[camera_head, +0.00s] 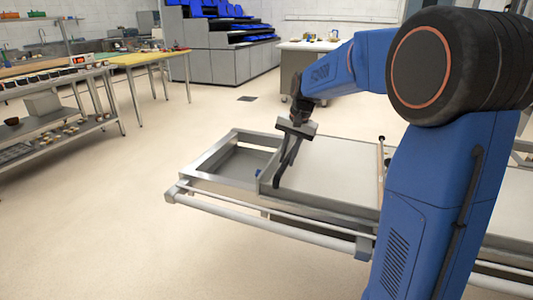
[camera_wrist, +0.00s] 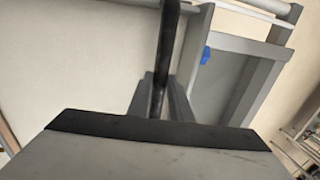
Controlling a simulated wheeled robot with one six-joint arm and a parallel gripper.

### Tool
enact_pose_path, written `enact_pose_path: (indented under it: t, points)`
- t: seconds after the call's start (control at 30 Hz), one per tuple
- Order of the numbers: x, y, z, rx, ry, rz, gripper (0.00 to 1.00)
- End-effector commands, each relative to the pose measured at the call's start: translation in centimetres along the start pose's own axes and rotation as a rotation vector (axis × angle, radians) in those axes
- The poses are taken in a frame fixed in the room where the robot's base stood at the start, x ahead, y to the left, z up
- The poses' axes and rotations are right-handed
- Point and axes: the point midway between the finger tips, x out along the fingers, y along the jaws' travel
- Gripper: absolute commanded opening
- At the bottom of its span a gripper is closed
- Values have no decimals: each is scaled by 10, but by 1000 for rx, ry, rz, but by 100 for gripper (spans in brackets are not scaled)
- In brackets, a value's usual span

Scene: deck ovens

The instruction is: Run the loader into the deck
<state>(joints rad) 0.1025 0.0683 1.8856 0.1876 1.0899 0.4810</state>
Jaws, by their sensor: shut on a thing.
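The loader is a long, flat metal frame with a pale bed (camera_head: 335,172) and an open, empty bay at its left end (camera_head: 238,162). A dark bar handle (camera_wrist: 168,45) stands on the loader beside the bay. My gripper (camera_head: 288,158) comes down over the loader from above and is shut on this handle. In the wrist view my gripper (camera_wrist: 162,97) has one finger on each side of the bar. A small blue piece (camera_wrist: 205,56) sits on the loader's frame near the handle. The deck opening is not visible; my arm hides the loader's right part.
A pale rail (camera_head: 270,230) runs along the loader's near side. A metal rack (camera_head: 60,80) and a yellow-topped table (camera_head: 150,58) stand at the left. Steps with blue tops (camera_head: 218,40) and a white-topped counter (camera_head: 310,45) stand at the back. The floor left of the loader is clear.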

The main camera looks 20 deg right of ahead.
Motion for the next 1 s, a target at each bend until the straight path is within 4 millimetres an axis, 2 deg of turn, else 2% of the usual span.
enact_pose_path:
  t: [0.03, 0.4, 1.0]
  points:
    - [-4, 16, 0, 5, 2, 1, 0]
    - [-24, 117, 0, 8, 2, 0, 0]
    - [-55, 272, -1, 7, 3, 1, 0]
